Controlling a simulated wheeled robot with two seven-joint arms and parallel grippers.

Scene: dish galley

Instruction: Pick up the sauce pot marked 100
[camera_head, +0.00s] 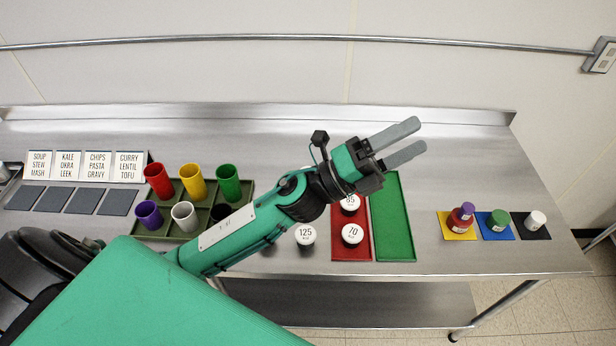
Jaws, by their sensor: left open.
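White-lidded sauce pots stand near the middle of the steel counter. The pot marked 125 (305,234) is on bare metal, left of the red tray. The pot marked 70 (352,234) and a partly covered pot that seems to read 85 (350,204) are on the red tray (350,252). A bit of white shows behind my left arm, too hidden to identify. I see no marking 100; my arm may hide it. My left gripper (421,134) is open and empty, above the counter near the far end of the green tray (393,225). My right gripper is not in view.
A divided holder (143,234) with colored cups stands left, partly behind my left arm. Label cards (84,165) and dark squares are farther left. Small containers sit on yellow (449,230), blue and black mats at right. Counter between green tray and mats is clear.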

